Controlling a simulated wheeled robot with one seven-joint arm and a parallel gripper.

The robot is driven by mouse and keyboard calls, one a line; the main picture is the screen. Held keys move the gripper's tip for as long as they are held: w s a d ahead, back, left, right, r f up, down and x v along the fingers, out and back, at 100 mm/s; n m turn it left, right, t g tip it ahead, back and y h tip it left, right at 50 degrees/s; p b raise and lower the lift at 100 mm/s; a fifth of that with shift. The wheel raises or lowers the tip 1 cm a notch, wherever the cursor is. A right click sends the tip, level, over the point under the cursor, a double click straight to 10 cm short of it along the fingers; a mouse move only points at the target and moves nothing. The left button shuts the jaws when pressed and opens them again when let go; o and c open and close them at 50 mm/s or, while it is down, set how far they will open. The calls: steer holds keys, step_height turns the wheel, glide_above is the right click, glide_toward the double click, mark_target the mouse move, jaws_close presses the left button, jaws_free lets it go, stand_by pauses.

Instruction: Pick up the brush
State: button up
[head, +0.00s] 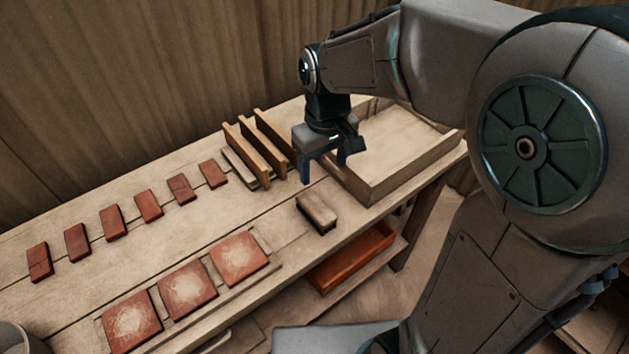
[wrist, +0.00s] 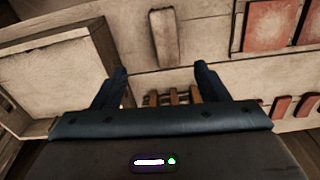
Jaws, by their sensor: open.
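The brush (head: 318,211) is a small tan-brown block lying on the workbench near its front edge, right of the tiled board. In the wrist view the brush (wrist: 163,38) lies ahead of the fingertips, centred between them and apart from them. My gripper (head: 323,174) is open and empty, pointing down above the bench, behind the brush in the head view. In the wrist view both dark fingers of my gripper (wrist: 160,70) are spread apart with nothing between the tips.
A wooden tray (head: 377,188) stands right of my gripper. Upright wooden slats (head: 253,152) stand close to its left. Several red tiles (head: 149,206) lie in a row, and a board with larger dusted tiles (head: 187,288) lies along the front. A reddish box (head: 350,256) sits on the lower shelf.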

mark_target(316, 204)
steer(key=shift+n, duration=0.4)
steer(key=f, duration=0.3)
steer(key=w+a+f, duration=0.1)
steer(key=f, duration=0.2)
steer(key=a+f, duration=0.1)
steer(key=f, duration=0.2)
steer(key=shift+w+f, duration=0.2)
steer(key=shift+w, duration=0.05)
steer(key=shift+s+d+f, duration=0.1)
steer(key=shift+s+f, duration=0.05)
steer(key=shift+f, duration=0.75)
steer(key=shift+s+d+f, duration=0.1)
steer(key=shift+f, duration=0.8)
steer(key=shift+s+d+f, duration=0.1)
steer(key=shift+s+f, duration=0.05)
steer(key=shift+f, duration=0.75)
steer(key=shift+c, duration=0.4)
steer(key=c, duration=1)
steer(key=shift+r, duration=0.1)
